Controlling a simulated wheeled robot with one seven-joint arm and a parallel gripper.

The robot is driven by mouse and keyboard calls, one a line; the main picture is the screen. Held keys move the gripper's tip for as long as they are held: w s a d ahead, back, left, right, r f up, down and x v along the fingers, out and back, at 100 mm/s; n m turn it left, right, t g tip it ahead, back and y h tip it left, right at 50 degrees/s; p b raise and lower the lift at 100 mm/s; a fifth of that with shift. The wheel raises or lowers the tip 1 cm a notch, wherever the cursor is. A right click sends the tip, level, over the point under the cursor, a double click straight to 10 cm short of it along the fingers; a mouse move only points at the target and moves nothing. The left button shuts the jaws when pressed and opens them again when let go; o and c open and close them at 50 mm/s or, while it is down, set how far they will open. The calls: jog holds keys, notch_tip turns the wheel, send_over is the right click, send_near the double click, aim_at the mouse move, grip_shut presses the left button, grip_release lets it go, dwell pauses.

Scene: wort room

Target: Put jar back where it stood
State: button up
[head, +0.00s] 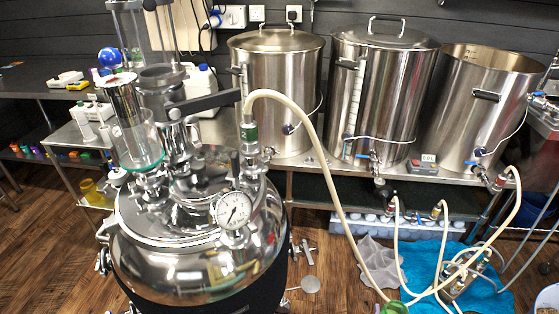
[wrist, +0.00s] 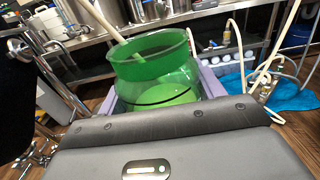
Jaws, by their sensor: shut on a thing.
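The jar is a wide-mouthed, see-through green vessel (wrist: 155,75) with a dark line around it, in the middle of the wrist view. It leans a little in that picture. A pale hose (wrist: 100,20) runs down to its mouth. In the head view only a green rim (head: 394,308), likely the jar's, shows at the bottom edge.
A steel vessel with a dial gauge (head: 233,210) and glass fittings stands close at left. Several steel kettles (head: 278,85) line the bench. Hoses (head: 340,205) hang across the middle. A pump (head: 465,283) sits on a blue cloth (head: 428,262). A grey folded thing (head: 376,257) lies nearby.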

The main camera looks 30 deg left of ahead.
jog(key=w+d+r+m+h+p, duration=0.1)
jog(key=d+r+m+h+p, duration=0.1)
jog(key=r+p, duration=0.8)
jog(key=w+d+r+m+t+h+p, duration=0.1)
jog(key=d+r+h+p, duration=0.3)
jog(key=r+p, duration=0.5)
notch_tip(320, 180, up, 4)
jog(key=shift+d+f+m+p, duration=0.1)
jog(key=shift+d+m+p, duration=0.25)
jog(key=shift+d+m, duration=0.15)
jog(key=shift+w, duration=0.1)
